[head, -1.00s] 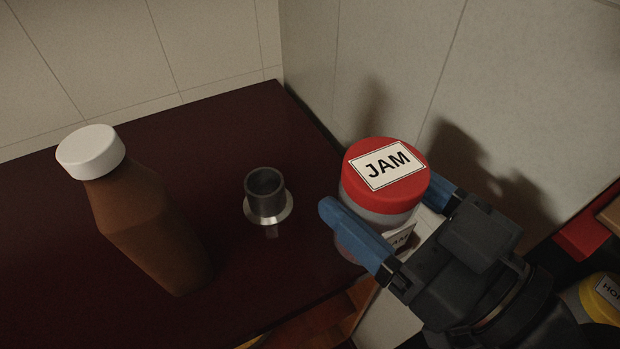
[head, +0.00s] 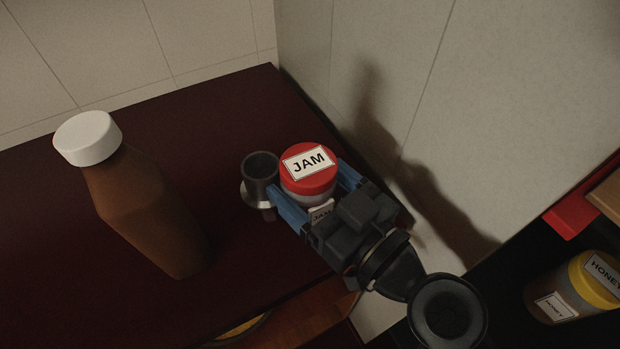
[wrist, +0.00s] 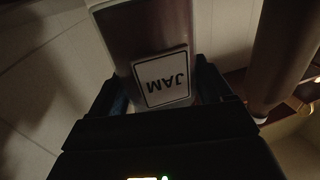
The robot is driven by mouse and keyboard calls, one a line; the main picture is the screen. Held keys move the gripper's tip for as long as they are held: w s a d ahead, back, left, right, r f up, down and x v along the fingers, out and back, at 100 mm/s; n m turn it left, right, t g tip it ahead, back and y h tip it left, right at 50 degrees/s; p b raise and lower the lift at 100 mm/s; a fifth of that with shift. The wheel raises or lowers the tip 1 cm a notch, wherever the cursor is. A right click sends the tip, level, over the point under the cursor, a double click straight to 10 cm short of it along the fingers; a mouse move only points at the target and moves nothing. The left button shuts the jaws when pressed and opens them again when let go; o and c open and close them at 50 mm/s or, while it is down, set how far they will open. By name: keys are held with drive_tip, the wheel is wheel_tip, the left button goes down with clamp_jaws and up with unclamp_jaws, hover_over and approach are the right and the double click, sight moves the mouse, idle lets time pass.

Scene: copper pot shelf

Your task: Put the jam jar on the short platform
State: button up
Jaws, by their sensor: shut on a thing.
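The jam jar (head: 308,166), with a red lid and white JAM labels, is between the blue fingers of my gripper (head: 308,182). My gripper is shut on it, and the jar looks about upright. In the head view the jar appears over the right part of a dark maroon platform top (head: 215,110). I cannot tell whether its base touches that surface, or whether this is the short platform. In the wrist view the jar (wrist: 160,35) fills the space between the fingers, its label upside down. Its base is hidden.
A small dark metal cup with a flared foot (head: 261,170) stands just left of the jar, close to the left finger. A brown bottle with a white cap (head: 150,215) stands farther left. A wall (head: 400,80) rises at right. A yellow-lidded honey jar (head: 575,285) is at lower right.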

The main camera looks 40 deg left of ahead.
drive_tip(key=shift+f+b, duration=0.15)
drive_tip(key=shift+b, duration=0.15)
drive_tip(key=o, duration=1.2)
drive_tip(key=shift+o, duration=0.2)
drive_tip(key=shift+d+r+p, duration=0.1)
drive_tip(key=shift+r+p, duration=0.15)
drive_tip(key=shift+p, duration=0.15)
drive_tip(key=s+d+b, duration=0.2)
drive_tip(key=d, duration=0.9)
drive_tip(key=shift+d, duration=0.35)
